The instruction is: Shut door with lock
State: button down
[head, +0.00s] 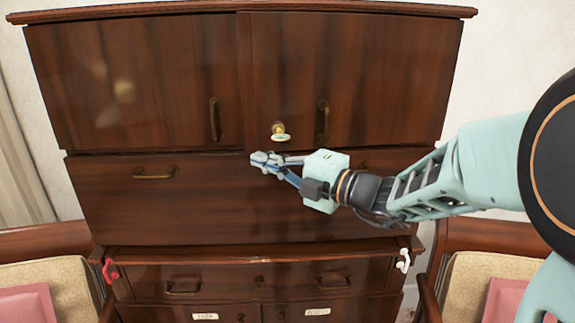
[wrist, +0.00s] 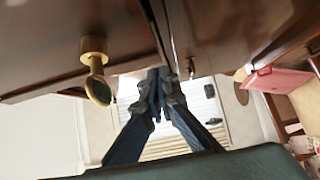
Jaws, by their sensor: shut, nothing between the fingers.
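A dark wooden cabinet fills the head view, with a left upper door (head: 130,85) and a right upper door (head: 380,80). Both doors look nearly flush with the frame; I cannot tell if one is slightly ajar. The brass lock with its key (head: 278,129) is on the right door near the middle seam; it also shows in the wrist view (wrist: 94,55), at left, with a disc-shaped key head. My gripper (head: 255,159) is shut and empty, just below and left of the lock, in front of the cabinet. Its fingertips (wrist: 160,78) meet in the wrist view, apart from the lock.
Upright brass handles are on the left door (head: 214,119) and right door (head: 322,119). Chairs with pink cushions (head: 28,304) stand at both lower sides.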

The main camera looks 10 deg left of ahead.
aim_at(269, 148)
jog(key=shift+w+a, duration=0.3)
jog(key=shift+w, duration=0.45)
jog(key=w, duration=0.1)
jog(key=w+a+m+t, duration=0.1)
jog(key=w, duration=0.1)
jog(key=w+a+t+h+p, duration=0.1)
jog(key=w, duration=0.1)
jog(key=shift+w+r+m, duration=0.15)
jog(key=shift+w+m, duration=0.15)
jog(key=shift+r, duration=0.15)
